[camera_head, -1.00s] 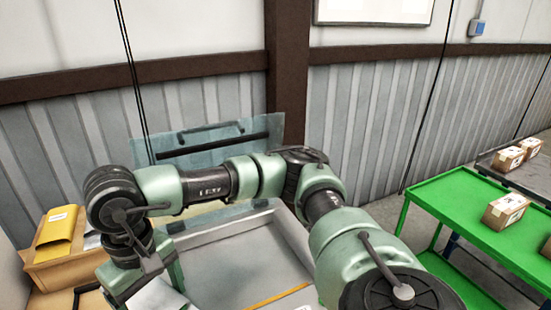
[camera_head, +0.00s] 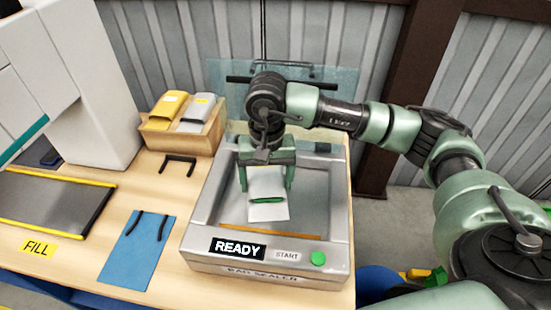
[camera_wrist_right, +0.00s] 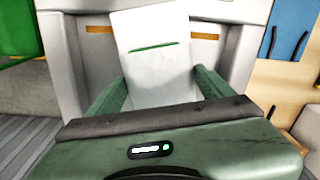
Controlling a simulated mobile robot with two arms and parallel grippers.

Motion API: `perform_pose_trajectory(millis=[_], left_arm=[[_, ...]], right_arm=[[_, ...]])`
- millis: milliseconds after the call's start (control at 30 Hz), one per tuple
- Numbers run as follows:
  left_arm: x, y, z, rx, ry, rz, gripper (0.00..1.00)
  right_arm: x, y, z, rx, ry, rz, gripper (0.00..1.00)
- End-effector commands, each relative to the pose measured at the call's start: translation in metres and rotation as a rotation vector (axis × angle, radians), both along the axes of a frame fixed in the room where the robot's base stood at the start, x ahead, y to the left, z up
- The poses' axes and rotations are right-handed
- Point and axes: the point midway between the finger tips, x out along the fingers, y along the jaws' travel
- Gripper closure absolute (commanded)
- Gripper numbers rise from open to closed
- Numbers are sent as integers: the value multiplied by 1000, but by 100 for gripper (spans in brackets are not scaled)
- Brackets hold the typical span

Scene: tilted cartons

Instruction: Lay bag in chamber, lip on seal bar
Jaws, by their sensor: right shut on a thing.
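The bag sealer (camera_head: 340,215) stands on the wooden table with its clear lid (camera_head: 340,85) raised. Its grey chamber (camera_head: 308,205) is open, and an orange strip (camera_head: 300,236) runs along the front side. My right gripper (camera_head: 266,184) is over the chamber, shut on a white bag with a green stripe (camera_head: 268,212). In the wrist view the bag (camera_wrist_right: 155,65) lies between the fingers and covers the middle of the orange strip (camera_wrist_right: 205,36). I cannot tell whether the bag touches the chamber floor or strip. My left gripper is out of view.
A READY display (camera_head: 237,248) and a green START button (camera_head: 318,259) are on the sealer's front. Left of it are a blue mat (camera_head: 135,255), a black bracket (camera_head: 178,162), a box (camera_head: 185,140) with yellow and grey packets, and a dark conveyor (camera_head: 50,205).

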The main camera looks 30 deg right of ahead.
Motion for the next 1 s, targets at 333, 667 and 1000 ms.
perform_pose_trajectory(millis=[333, 667, 1000], left_arm=[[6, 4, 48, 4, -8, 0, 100], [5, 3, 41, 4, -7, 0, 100], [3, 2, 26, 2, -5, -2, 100]], right_arm=[[12, -23, -5, -19, 17, -216, 57], [13, -26, -24, -24, 18, -238, 57], [13, -26, -58, -24, 18, -239, 57]])
